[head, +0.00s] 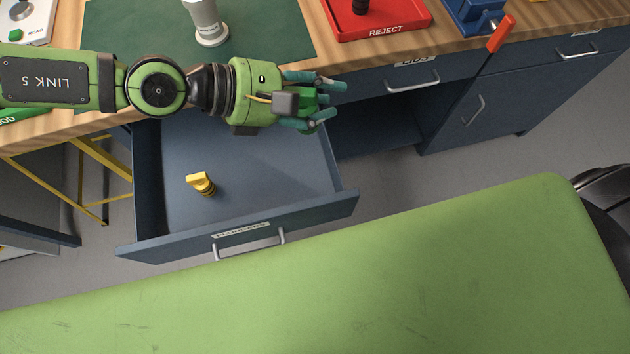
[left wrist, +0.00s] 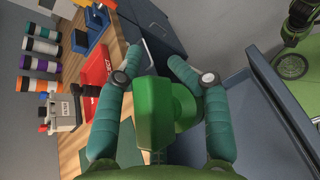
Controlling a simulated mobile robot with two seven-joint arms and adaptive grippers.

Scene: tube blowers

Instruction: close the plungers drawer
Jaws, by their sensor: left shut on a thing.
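The plungers drawer (head: 310,217) is pulled well out from under the workbench, with its label and metal handle (head: 249,246) on the front panel. A yellow plunger (head: 201,184) lies on the drawer's floor, left of the middle. My left gripper (head: 320,101) is above the back right part of the drawer, near the bench edge. It is shut on a green plunger-like piece (left wrist: 158,112), which is partly hidden by the fingers in the head view. The drawer handle is free of any gripper. My right gripper is not in view.
The wooden bench carries a green mat (head: 265,32) with a white and grey cylinder (head: 205,22), a red reject tray (head: 385,20) and a blue device with a red handle (head: 500,35). An open shelf and closed cabinet (head: 480,105) are right of the drawer.

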